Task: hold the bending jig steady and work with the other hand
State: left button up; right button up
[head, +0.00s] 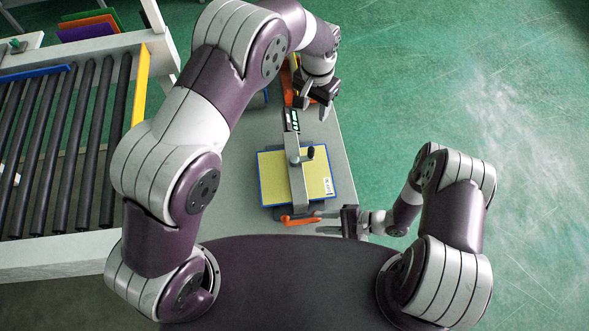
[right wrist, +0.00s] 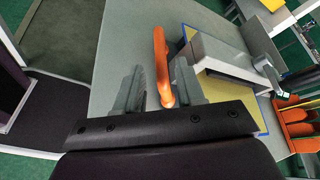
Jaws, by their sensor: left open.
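The bending jig (head: 297,180) is a grey bar with a dark knob, lying across a yellow board with a blue edge (head: 270,170) on the grey table. An orange handle (head: 299,220) is at its near end. The right wrist view also shows the jig (right wrist: 222,58) and handle (right wrist: 161,62). My right gripper (right wrist: 157,90) is open, with the handle between its fingers, close to the right finger; a gap shows on the left. My left gripper (head: 314,108) is open and empty, beyond the far end of the jig.
A roller conveyor (head: 60,150) with a yellow end rail (head: 140,85) stands at the left. An orange holder (right wrist: 297,130) with several slots is on the table in the right wrist view. Green floor lies open to the right of the table.

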jog(key=shift+v, duration=1.25)
jog(key=shift+o, duration=0.3)
jog(key=o, duration=0.5)
jog(key=v, duration=1.2)
jog(key=shift+w+a+r, duration=0.1)
